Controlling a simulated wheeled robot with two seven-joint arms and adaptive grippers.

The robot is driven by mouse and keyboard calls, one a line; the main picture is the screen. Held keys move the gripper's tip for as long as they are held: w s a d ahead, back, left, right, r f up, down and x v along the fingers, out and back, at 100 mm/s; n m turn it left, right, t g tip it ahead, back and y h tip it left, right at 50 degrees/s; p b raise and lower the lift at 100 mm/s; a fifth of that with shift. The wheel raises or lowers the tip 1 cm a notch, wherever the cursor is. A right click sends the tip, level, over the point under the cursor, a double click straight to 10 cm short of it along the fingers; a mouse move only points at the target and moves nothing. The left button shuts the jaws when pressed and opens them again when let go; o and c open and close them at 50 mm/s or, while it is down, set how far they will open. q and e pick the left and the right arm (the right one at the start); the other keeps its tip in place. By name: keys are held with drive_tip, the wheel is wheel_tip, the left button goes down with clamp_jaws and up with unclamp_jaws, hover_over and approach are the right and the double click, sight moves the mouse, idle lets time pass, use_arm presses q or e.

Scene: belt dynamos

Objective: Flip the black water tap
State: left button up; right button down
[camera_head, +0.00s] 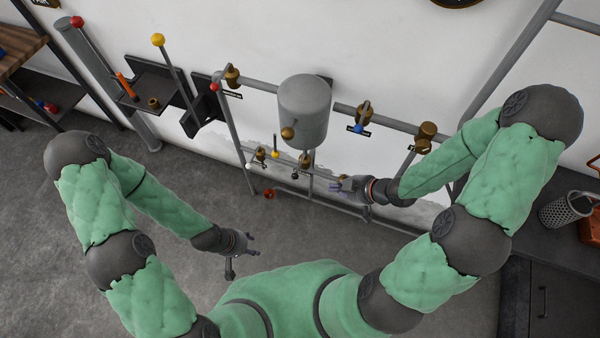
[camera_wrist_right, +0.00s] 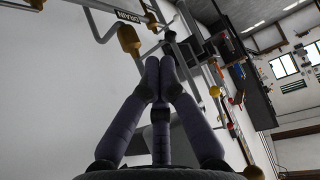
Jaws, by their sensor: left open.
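The black water tap (camera_head: 295,175) appears as a small dark knob on the lower pipework, below the grey tank; it is small and its lever position is hard to tell. My right gripper (camera_head: 340,187) is to the right of it at nearly the same height in the picture, apart from it. In the right wrist view its fingers (camera_wrist_right: 166,68) meet at the tips with nothing seen between them. My left gripper (camera_head: 252,245) is open and empty, low over the floor at the left. I cannot pick out the black tap in the right wrist view.
A grey tank (camera_head: 304,108) hangs on the pipe frame by the wall. Nearby are a yellow-knobbed tap (camera_head: 275,155), a blue tap (camera_head: 358,129) and a red knob (camera_head: 268,193). Floor between my arms is clear.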

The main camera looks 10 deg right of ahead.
sight(300, 165)
use_arm(q)
wheel_tip(300, 165, down, 7)
drive_tip(key=b, duration=0.7)
use_arm(e)
drive_tip(key=w+a+r+x, duration=0.1)
drive_tip(key=x, duration=1.2)
drive_tip(key=shift+w+r+n, duration=0.25)
drive_tip(key=shift+r+n, duration=0.05)
drive_tip(key=shift+r, duration=0.1)
use_arm(q)
drive_tip(key=shift+w, duration=0.15)
